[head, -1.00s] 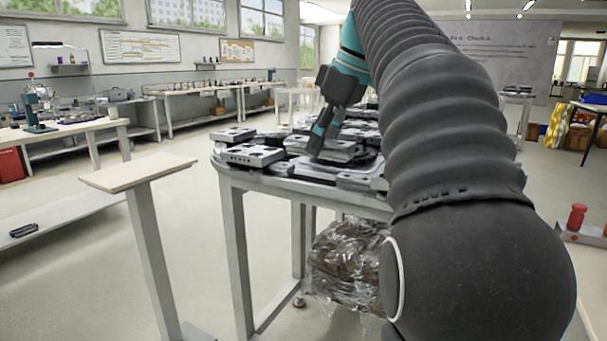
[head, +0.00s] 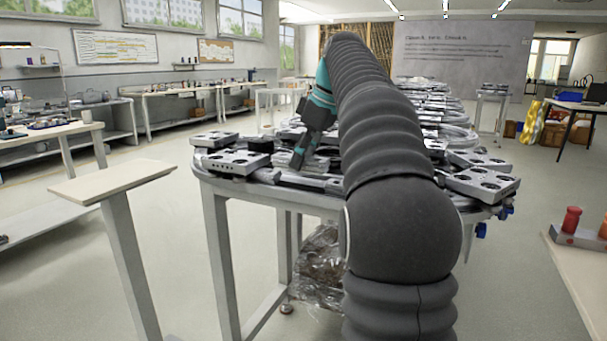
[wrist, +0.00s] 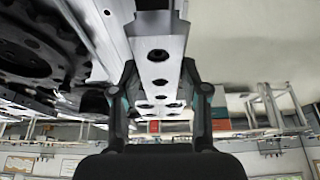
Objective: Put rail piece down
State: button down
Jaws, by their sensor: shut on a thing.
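My gripper (wrist: 158,105) is shut on a grey metal rail piece (wrist: 160,73) with a row of dark round holes, seen between the two fingers in the wrist view. In the head view my gripper (head: 298,158) points down over the near part of the ring track table (head: 218,180). The rail piece is hard to make out there among the track parts. The wrist view shows the rail piece close to other track parts; I cannot tell whether it touches them.
Grey track blocks lie on the table, one at the left (head: 230,161) and one at the right (head: 482,184). A small pale stand (head: 115,182) is at the left. A bench with red-topped parts (head: 572,222) is at the right. Floor between stand and table is clear.

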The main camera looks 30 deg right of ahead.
aim_at(304, 189)
jog(key=shift+w+d+f, duration=0.15)
jog(key=shift+w+f, duration=0.1)
jog(key=shift+w, duration=0.05)
jog(key=shift+s+f+b, duration=0.1)
jog(key=shift+f+b, duration=0.6)
jog(key=shift+f, duration=1.4)
jog(key=c, duration=0.6)
grip_release()
jog(key=shift+f, duration=0.1)
jog(key=shift+r, duration=0.2)
jog(key=p+v, duration=0.1)
jog(key=v, duration=1.1)
jog(key=shift+p, duration=0.4)
